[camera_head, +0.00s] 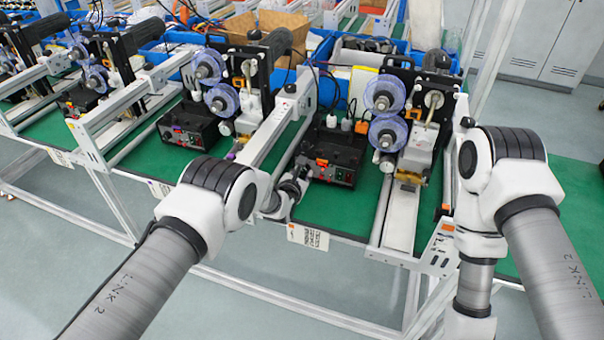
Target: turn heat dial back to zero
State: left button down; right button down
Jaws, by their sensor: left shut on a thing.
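The black control box (332,149) stands on the green bench top in the middle, with small red and green parts on its front panel. My left gripper (303,174) reaches the left end of that front panel. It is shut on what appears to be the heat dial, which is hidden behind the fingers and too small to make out. The dial's setting cannot be read. My right arm comes down at the right, and its gripper is below the picture edge.
A coder with purple rollers (385,110) stands behind and right of the box. An aluminium rail (272,130) runs close by my left wrist. A second black box (190,125) sits to the left. Blue bins (335,55) line the back.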

pick_arm(q)
jog(key=shift+f, duration=0.1)
jog(key=c, duration=0.9)
grip_release()
jog(key=v, duration=1.2)
